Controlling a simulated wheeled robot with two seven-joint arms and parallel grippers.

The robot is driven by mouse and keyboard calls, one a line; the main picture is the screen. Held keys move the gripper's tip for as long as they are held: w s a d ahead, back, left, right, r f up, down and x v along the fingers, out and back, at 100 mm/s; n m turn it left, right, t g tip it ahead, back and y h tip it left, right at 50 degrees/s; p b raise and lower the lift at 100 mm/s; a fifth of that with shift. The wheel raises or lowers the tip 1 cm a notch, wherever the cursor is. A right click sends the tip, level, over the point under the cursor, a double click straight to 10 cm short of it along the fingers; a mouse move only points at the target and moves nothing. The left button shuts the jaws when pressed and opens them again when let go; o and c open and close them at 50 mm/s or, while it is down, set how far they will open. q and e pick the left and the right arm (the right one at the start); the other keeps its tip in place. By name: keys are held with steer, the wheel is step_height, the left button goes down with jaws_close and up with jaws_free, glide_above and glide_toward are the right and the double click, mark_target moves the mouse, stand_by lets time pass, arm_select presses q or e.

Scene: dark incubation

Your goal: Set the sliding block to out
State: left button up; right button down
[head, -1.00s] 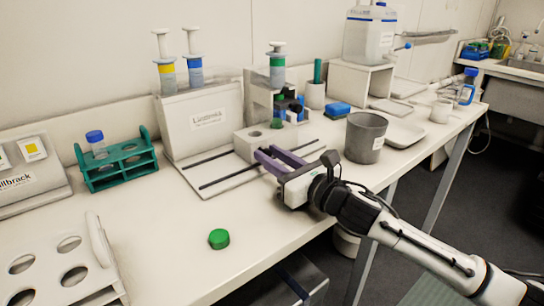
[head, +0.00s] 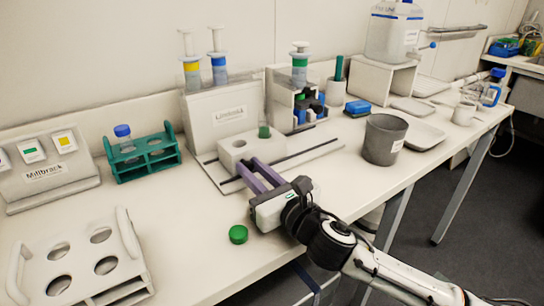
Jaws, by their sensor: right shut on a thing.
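The sliding block (head: 236,152) is a white block with round holes, sitting on a flat base with two dark rails (head: 318,150). A green-tinted vial (head: 264,130) stands in one of its holes. The block is in front of the labelled white housing (head: 222,112), left of the tower (head: 280,98) with the green-banded syringe (head: 300,66). My right gripper (head: 257,170), with purple fingers, is shut at the front face of the block; the exact contact is hidden by the fingers. My left gripper is not in view.
A green cap (head: 238,234) lies close to my right gripper. A grey beaker (head: 384,140) stands to the right. A teal rack (head: 143,158) and a white holed rack (head: 85,268) are on the left. The bench between them is clear.

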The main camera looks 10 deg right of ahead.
steer(key=shift+s+a+f, duration=0.1)
steer(key=shift+s+a, duration=0.1)
steer(key=shift+a, duration=0.35)
steer(key=shift+s+a, duration=0.2)
steer(key=shift+a, duration=0.3)
steer(key=shift+s+a, duration=0.15)
steer(key=shift+a, duration=0.1)
steer(key=c, duration=1.6)
jaws_free()
steer(key=shift+a, duration=0.1)
steer(key=shift+s+d, duration=0.25)
steer(key=shift+s, duration=0.05)
steer(key=v, duration=0.9)
steer(key=shift+s, duration=0.3)
